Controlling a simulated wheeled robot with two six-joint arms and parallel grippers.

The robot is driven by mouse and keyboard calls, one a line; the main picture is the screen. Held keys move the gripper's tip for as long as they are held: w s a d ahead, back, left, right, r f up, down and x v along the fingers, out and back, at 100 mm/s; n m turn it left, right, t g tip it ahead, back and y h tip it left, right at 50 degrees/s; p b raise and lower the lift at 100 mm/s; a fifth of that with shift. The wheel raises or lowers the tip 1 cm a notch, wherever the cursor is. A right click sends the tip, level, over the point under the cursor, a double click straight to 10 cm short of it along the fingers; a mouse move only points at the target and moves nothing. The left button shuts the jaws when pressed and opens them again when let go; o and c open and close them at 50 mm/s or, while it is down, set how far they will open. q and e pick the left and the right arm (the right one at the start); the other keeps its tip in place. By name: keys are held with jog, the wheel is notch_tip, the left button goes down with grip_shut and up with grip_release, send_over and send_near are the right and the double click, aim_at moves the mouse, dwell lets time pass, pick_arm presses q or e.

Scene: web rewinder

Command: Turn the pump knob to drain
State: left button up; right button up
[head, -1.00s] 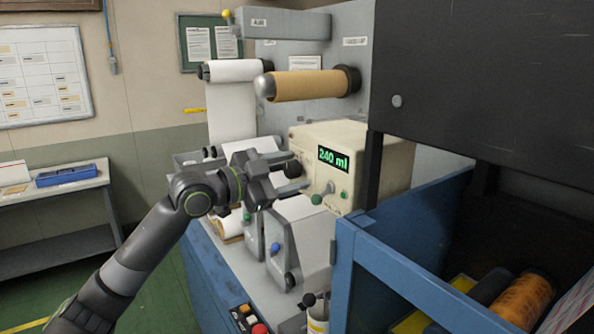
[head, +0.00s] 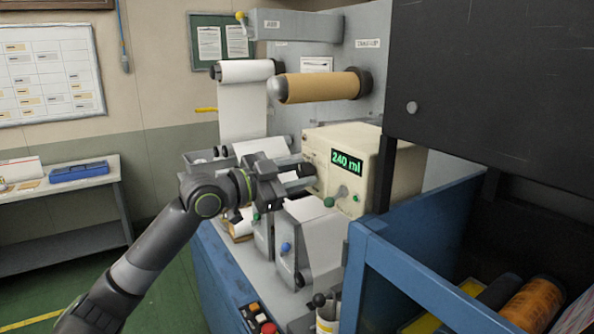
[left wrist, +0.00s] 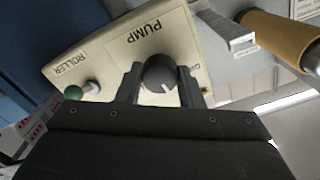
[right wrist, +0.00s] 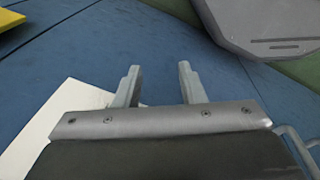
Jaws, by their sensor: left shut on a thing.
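The pump box (head: 372,150) is cream coloured, and its green display (head: 347,164) reads "240 ml". In the left wrist view the dark round pump knob (left wrist: 160,72) sits below the upside-down word PUMP. A white pointer mark shows on its lower rim; lettering beside it is partly hidden. My left gripper (head: 305,174) is at the box front. Its two fingers (left wrist: 160,88) are shut on the knob, one on each side. In the head view the gripper mostly hides the knob. My right gripper (right wrist: 158,82) is open and empty, seen only in the right wrist view.
A green-balled roller lever (head: 329,202) stands beside the knob on the panel. Paper rolls (head: 245,71) and a brown core (head: 320,87) are above and behind. Grey brackets (head: 290,240) lie below my left gripper. A blue frame (head: 385,262) and a dark guard are at right.

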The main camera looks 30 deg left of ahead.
pick_arm(q)
jog(key=n+p, duration=0.2)
jog(key=n, duration=0.2)
jog(key=shift+r, duration=0.2)
jog(key=shift+f+n+p, duration=0.1)
jog(key=shift+n+p, duration=1.1)
jog(key=shift+n, duration=0.3)
jog(key=o, duration=1)
jog(key=shift+w+d+f, duration=0.1)
jog(key=shift+w, duration=0.05)
jog(key=shift+c, duration=0.2)
